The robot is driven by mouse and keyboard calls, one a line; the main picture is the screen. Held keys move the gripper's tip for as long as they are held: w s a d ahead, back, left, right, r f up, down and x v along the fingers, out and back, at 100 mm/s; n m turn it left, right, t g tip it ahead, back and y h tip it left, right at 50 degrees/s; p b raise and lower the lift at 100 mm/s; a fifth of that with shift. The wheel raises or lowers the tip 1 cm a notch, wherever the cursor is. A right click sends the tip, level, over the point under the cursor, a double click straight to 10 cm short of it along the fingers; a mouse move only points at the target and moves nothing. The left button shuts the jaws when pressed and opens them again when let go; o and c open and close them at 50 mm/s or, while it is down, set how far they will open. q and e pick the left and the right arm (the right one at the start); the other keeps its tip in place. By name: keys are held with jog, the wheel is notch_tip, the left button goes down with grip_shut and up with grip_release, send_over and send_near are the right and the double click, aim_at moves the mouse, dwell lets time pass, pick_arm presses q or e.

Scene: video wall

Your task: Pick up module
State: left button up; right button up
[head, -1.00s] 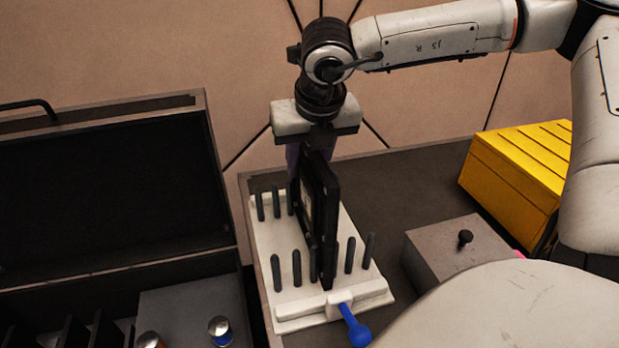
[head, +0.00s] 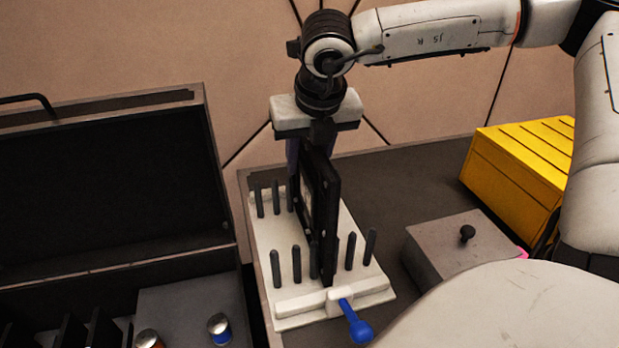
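A flat black module (head: 322,215) stands upright on edge in the white pegged rack (head: 350,293), between rows of dark pegs. My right gripper (head: 312,155) is directly above and behind the module, pointing down at its far upper end. A purplish finger part shows just left of the module's top. The module hides much of the fingertips, so I cannot tell whether they grip it or are apart from it. My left gripper is out of view.
A blue-handled lever (head: 356,328) sticks out from the rack's front. An open black case (head: 110,190) stands left, with small canisters (head: 219,329) in front. A grey box with a knob (head: 455,250) and a yellow box (head: 520,165) stand right.

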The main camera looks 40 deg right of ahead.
grip_shut()
jog(key=shift+r, duration=0.1)
dwell(1.2)
